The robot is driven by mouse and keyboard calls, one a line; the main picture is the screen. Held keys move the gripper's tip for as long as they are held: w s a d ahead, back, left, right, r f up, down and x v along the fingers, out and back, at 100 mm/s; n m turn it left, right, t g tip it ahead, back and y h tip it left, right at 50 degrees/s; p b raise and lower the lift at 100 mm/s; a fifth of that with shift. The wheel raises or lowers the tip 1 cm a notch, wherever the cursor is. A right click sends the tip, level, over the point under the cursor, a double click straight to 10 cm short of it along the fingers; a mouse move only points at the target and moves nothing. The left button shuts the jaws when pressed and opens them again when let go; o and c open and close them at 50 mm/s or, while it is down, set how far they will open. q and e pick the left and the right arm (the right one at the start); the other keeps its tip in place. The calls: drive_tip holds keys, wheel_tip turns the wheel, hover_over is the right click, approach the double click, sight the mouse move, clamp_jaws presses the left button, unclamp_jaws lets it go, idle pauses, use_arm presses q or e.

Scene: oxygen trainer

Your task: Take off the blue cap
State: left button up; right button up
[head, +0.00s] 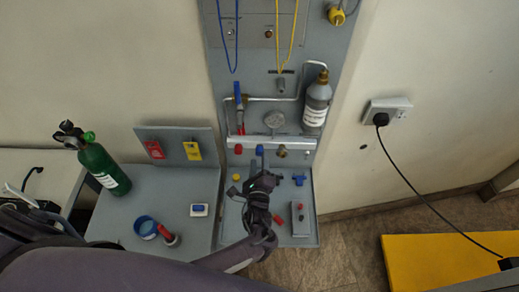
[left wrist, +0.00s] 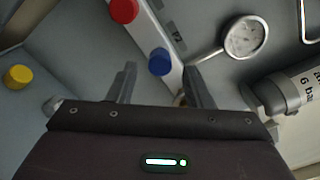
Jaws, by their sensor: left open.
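The blue cap (head: 259,150) sits on the front of the pale horizontal rail (head: 228,143), between a red cap (head: 238,149) and a brass fitting (head: 281,152). In the left wrist view the blue cap (left wrist: 160,61) shows just beyond the gap between my fingers, apparently not gripped. My left gripper (head: 261,164) is open in front of the rail, right by the blue cap; its two fingers also show in the left wrist view (left wrist: 161,78). The red cap (left wrist: 123,10) is at the top there. My right gripper is not in view.
A gauge (head: 274,119) and a grey bottle (head: 317,103) are above the rail. A yellow cap (head: 236,177), a blue tee-shaped piece (head: 299,180) and a grey block (head: 300,221) lie on the shelf below. A green cylinder (head: 102,167) stands at left.

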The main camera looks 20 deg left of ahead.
sight(259, 151)
use_arm(q)
drive_tip(key=m, duration=0.3)
drive_tip(key=shift+m, duration=0.5)
drive_tip(key=shift+w, duration=0.1)
drive_tip(key=shift+b+x, duration=0.35)
drive_tip(key=shift+x, duration=0.8)
drive_tip(key=shift+c, duration=0.5)
